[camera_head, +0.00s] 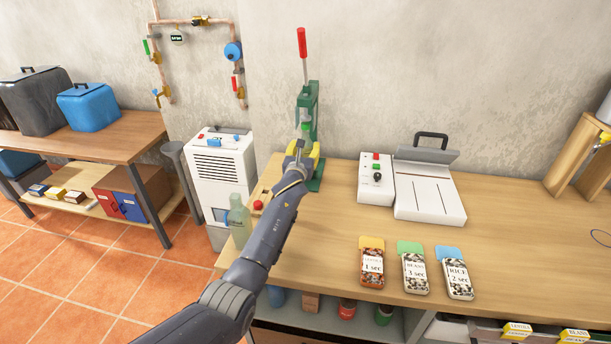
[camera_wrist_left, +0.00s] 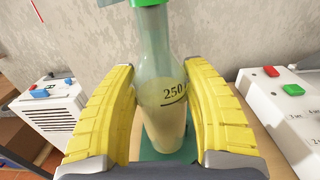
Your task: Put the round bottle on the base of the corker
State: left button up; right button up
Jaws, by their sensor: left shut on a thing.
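The corker (camera_head: 316,125) is a green stand with a red-handled lever, at the back of the bench. My left gripper (camera_head: 303,158) is in front of it. In the left wrist view its yellow fingers (camera_wrist_left: 165,115) are shut on a clear greenish round bottle (camera_wrist_left: 160,65), marked 250 and partly filled with pale contents. The bottle looks upright, with its neck near the corker's green upper part. The corker's green base (camera_wrist_left: 185,156) shows behind and below the bottle; I cannot tell whether they touch. In the head view my gripper and arm mostly hide the held bottle.
Another pale green bottle (camera_head: 239,217) stands at the bench's left edge, beside my forearm. A white sealer-like device (camera_head: 428,190) and button box (camera_head: 376,182) stand right of the corker. Several labelled packets lie in front, including an orange-topped one (camera_head: 371,265). A white dehumidifier (camera_head: 221,170) stands left.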

aim_at(306, 155)
pick_arm(q)
jog(key=shift+f, duration=1.25)
jog(key=shift+f, duration=0.1)
jog(key=o, duration=1.5)
jog(key=shift+f, duration=0.15)
jog(key=shift+o, duration=0.2)
jog(key=shift+s+a, duration=0.2)
jog(key=shift+s, duration=0.3)
jog(key=s+a, duration=0.1)
jog(key=s, duration=0.9)
jog(key=shift+s+a, duration=0.4)
